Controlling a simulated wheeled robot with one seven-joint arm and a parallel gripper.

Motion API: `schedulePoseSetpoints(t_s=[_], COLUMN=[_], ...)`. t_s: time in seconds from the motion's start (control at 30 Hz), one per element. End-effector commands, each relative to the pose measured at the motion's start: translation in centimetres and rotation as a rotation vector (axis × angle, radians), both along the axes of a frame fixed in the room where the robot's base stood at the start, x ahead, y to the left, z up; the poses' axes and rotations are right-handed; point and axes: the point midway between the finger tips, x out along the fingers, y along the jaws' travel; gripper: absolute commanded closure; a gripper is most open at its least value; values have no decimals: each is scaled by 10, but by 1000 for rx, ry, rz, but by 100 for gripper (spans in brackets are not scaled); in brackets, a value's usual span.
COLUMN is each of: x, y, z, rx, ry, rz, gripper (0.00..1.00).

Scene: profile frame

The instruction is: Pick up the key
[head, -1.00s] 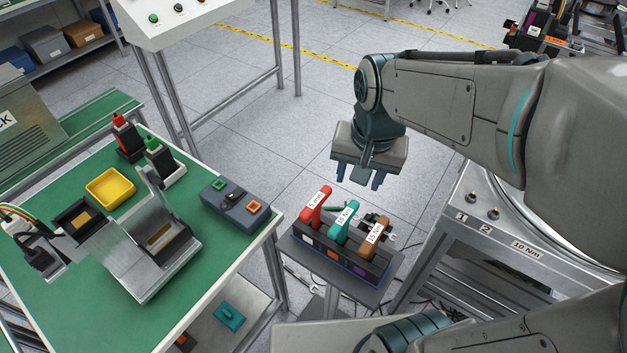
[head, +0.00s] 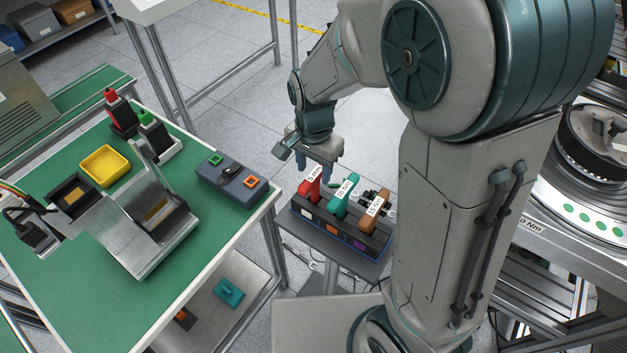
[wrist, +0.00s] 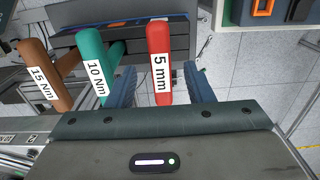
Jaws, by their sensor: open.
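My gripper (head: 313,163) is open, just behind and above the red handle. In the wrist view the red key (wrist: 159,63) appears between the two blue fingers of my gripper (wrist: 162,75), with a gap on each side. The teal handle (wrist: 92,60) is close to the left finger. The lower part of the red key is hidden.
A green-topped workbench (head: 95,300) is at left, with a yellow tray (head: 103,166), a metal fixture (head: 150,235) and a button box (head: 231,180). Grey machinery (head: 580,240) is at right, partly behind my arm. Open floor lies behind the holder.

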Motion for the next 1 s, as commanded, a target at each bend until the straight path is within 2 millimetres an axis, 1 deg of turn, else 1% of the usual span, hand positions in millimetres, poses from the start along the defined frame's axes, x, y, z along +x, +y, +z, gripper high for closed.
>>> schedulePoseSetpoints(t_s=[0.23, 0.5, 0.63, 0.83, 0.87, 0.9, 0.97, 1.0], x=[2, 6, 6, 6, 6, 6, 6, 6], y=[-2, -3, -3, -3, -3, -3, -3, -3], z=[-17, -52, -58, -58, -58, -58, -58, -58], rx=[-1, -2, 0, 1, 1, 1, 1, 0], ry=[2, 3, 0, -1, -1, -1, -1, -1], rz=[-1, 0, -1, -1, -1, -1, 0, 0], gripper=[53, 53, 53, 53, 58, 69, 86, 97])
